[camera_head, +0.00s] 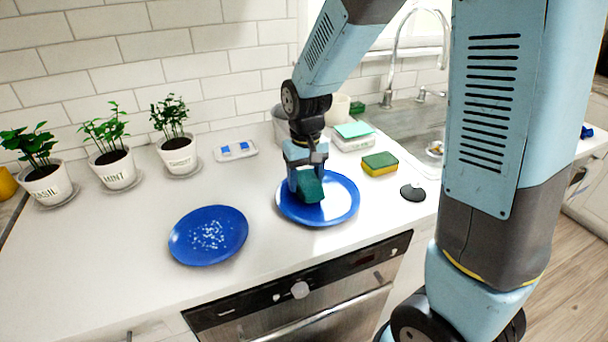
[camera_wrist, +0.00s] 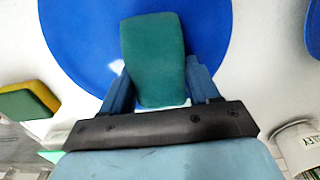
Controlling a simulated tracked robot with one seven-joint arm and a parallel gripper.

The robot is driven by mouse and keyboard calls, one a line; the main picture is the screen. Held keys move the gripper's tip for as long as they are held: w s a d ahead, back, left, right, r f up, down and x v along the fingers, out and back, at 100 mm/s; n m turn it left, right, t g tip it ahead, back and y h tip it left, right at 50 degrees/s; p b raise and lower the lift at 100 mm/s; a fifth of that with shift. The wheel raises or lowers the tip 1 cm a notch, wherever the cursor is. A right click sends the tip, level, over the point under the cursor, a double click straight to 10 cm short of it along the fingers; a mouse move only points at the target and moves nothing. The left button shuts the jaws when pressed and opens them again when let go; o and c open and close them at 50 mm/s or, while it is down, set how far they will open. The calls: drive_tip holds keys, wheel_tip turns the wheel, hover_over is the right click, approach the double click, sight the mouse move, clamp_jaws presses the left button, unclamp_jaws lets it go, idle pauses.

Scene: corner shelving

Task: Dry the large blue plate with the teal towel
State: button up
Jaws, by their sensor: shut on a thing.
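My gripper (camera_head: 307,180) points down and is shut on a folded dark teal towel (camera_head: 311,187). The towel (camera_wrist: 154,58) also shows between the fingers in the wrist view. It is over the right blue plate (camera_head: 342,203), which fills the top of the wrist view (camera_wrist: 80,40). I cannot tell whether the towel touches the plate. No drops show on this plate's visible surface. The left blue plate (camera_head: 208,236) lies apart from it on the counter, with pale drops in its middle. Which plate is larger is hard to tell; the right one looks slightly wider.
A green and yellow sponge (camera_head: 380,163) and a black stopper (camera_head: 413,192) lie right of the plate. A light teal-topped stack (camera_head: 353,136) stands by the sink (camera_head: 412,120). Potted herbs (camera_head: 115,168) line the wall. The counter front left is clear.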

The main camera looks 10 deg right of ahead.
drive_tip(key=shift+s+d, duration=0.25)
drive_tip(key=shift+s, duration=0.5)
drive_tip(key=shift+f, duration=0.1)
drive_tip(key=shift+w, duration=0.15)
drive_tip(key=shift+w+a+f, duration=0.1)
drive_tip(key=shift+w+a, duration=0.2)
drive_tip(key=shift+w, duration=0.5)
drive_tip(key=shift+w+a, duration=0.3)
drive_tip(key=shift+w, duration=0.5)
drive_tip(key=shift+r, duration=3)
drive_tip(key=shift+r, duration=0.15)
